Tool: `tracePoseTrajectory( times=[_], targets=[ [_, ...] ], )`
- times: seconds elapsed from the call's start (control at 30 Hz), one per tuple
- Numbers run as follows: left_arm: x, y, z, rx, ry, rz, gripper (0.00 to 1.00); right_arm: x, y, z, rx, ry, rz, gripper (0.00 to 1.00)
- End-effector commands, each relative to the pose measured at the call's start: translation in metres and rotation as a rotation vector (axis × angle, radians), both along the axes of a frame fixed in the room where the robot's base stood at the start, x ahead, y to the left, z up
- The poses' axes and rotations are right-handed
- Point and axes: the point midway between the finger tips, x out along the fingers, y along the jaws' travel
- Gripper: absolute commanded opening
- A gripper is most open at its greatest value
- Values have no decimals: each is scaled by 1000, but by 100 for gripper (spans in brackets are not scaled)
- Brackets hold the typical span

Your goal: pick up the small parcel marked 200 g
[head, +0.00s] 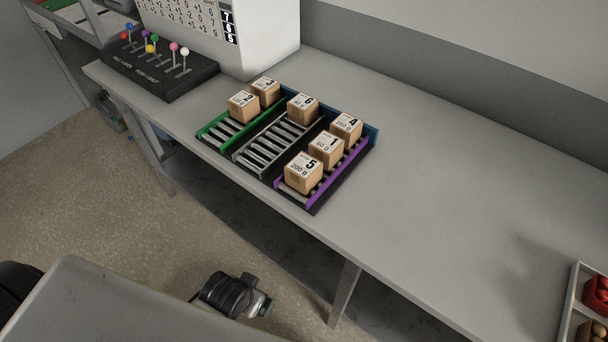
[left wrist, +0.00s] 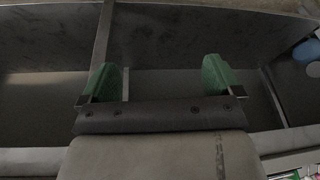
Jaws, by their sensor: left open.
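The small parcel marked 5 and 200 g (head: 303,174) is a brown cube with a white top label. It sits at the front end of the purple-edged roller lane (head: 325,190), nearest the table's front edge. My left gripper (left wrist: 160,80) shows in the left wrist view, with two green fingertips wide apart and nothing between them. My right gripper is not in view.
Parcels 1 (head: 326,150) and 4 (head: 346,128) stand behind it in the same lane. Parcel 6 (head: 302,108) is in the grey lane, and 2 (head: 243,107) and 3 (head: 265,92) in the green lane. A lever box (head: 165,75) stands left.

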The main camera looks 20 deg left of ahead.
Motion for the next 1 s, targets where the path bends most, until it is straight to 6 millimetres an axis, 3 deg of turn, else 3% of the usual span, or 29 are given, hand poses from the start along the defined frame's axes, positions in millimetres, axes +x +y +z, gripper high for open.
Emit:
tracePoseTrajectory(
  times=[0.17,0.23,0.4,0.7,1.0],
  targets=[
    [26,7,64,6,-181,27,94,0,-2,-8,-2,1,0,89],
    [47,10,97,-1,-340,42,94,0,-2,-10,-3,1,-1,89],
    [86,9,141,-53,-636,41,94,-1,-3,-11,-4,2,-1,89],
    [129,-9,198,-242,-1074,-92,94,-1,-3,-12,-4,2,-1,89],
    [141,-23,218,-357,-1213,-188,94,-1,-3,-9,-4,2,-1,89]
  ],
)
